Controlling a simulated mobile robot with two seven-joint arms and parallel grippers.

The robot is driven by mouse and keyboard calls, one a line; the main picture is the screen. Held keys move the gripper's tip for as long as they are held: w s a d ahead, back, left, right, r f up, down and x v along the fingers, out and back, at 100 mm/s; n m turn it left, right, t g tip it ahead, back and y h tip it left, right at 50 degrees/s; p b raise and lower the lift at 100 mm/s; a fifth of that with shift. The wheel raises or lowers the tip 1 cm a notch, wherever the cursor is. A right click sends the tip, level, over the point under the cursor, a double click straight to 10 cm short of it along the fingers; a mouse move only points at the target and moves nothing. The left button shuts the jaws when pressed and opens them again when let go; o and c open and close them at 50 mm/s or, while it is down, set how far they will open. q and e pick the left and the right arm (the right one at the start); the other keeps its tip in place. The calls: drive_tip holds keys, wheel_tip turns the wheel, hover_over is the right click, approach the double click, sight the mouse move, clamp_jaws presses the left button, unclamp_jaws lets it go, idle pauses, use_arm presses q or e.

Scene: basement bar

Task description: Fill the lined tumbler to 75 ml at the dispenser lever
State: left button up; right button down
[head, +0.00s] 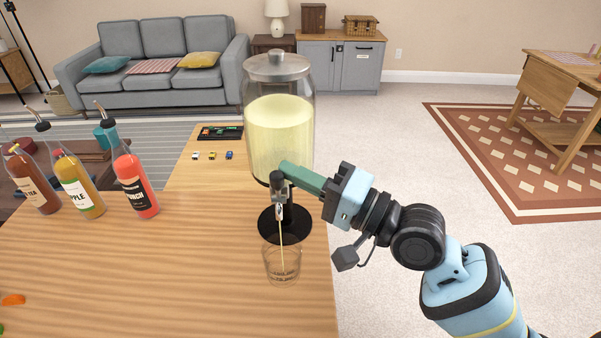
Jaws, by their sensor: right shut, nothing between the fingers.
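The glass dispenser (280,135) stands on the wooden counter, holding pale yellow liquid, on a black stand (285,226). Its tap (278,190) is at the front with the lever on top. My right gripper (287,170) is shut and empty, its green fingers against the top of the tap and hiding part of the lever. A thin yellow stream (282,240) runs from the spout into the lined tumbler (282,265). The clear tumbler stands upright in front of the stand, dark marks low on its wall. The liquid level inside is too faint to read. My left gripper is out of view.
Syrup bottles, tea (33,183), apple (78,186) and punch (133,180), stand at the left. Small toy cars (212,156) and a dark tray (220,133) lie behind. The counter's right edge is close to the tumbler. The front middle counter is clear.

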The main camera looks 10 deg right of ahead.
use_arm(q)
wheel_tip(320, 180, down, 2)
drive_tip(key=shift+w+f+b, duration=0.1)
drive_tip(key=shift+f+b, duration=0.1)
drive_tip(key=shift+b, duration=0.95)
use_arm(e)
drive_tip(key=n, duration=0.1)
drive_tip(key=s+n+y, duration=0.1)
drive_tip(key=s+n, duration=0.1)
drive_tip(key=shift+a+f+y, duration=0.25)
drive_tip(key=shift+f+y, duration=0.05)
drive_tip(key=shift+f, duration=0.1)
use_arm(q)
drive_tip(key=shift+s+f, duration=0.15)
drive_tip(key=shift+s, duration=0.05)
